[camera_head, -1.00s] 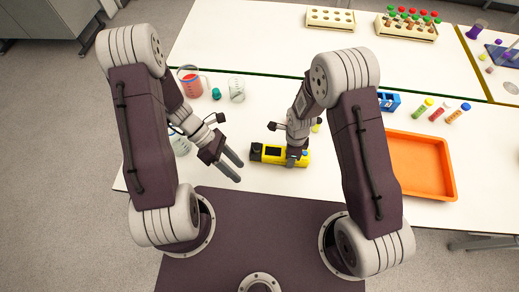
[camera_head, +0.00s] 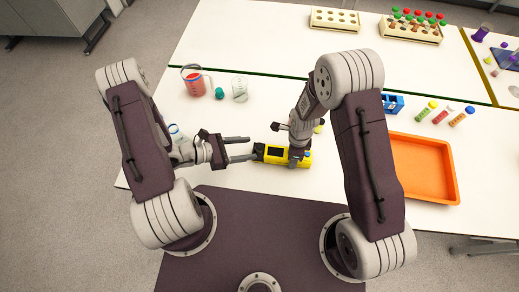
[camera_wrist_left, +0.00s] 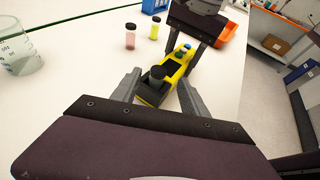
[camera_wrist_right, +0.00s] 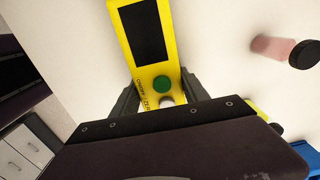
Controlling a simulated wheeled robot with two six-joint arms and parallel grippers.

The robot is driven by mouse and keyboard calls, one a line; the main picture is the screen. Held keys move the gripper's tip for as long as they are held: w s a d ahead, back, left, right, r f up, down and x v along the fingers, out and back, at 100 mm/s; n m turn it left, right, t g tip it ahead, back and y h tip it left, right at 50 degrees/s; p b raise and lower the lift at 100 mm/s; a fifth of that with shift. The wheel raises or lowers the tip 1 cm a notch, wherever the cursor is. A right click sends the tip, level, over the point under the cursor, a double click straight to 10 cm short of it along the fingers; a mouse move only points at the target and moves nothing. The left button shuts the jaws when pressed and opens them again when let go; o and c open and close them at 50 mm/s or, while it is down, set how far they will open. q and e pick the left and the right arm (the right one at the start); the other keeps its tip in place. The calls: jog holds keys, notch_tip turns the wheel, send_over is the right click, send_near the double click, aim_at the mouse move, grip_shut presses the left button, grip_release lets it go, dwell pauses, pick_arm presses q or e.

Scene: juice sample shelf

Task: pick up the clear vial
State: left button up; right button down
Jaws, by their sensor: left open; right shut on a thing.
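A yellow device (camera_head: 286,157) with a dark screen lies on the table. My right gripper (camera_wrist_right: 158,98) is shut across its yellow body near a green button (camera_wrist_right: 161,83). In the left wrist view, a dark round cap (camera_wrist_left: 157,72) stands up from the black end of the device (camera_wrist_left: 150,94). What is under the cap is hidden, so I cannot tell whether it is the clear vial. My left gripper (camera_wrist_left: 157,85) is open, with its fingers on either side of that black end; I cannot tell whether they touch. In the head view the left gripper (camera_head: 248,149) points right, toward the device.
An orange tray (camera_head: 423,168) and a blue rack (camera_head: 391,103) are at right. A red-filled jug (camera_head: 195,82) and a beaker (camera_head: 239,90) stand behind the left arm.

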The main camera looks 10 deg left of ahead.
aim_at(257, 147)
pick_arm(q)
jog(key=x, duration=0.5)
jog(key=shift+w+d+f, duration=0.15)
jog(key=shift+w+d, duration=0.05)
jog(key=shift+w, duration=0.05)
grip_shut()
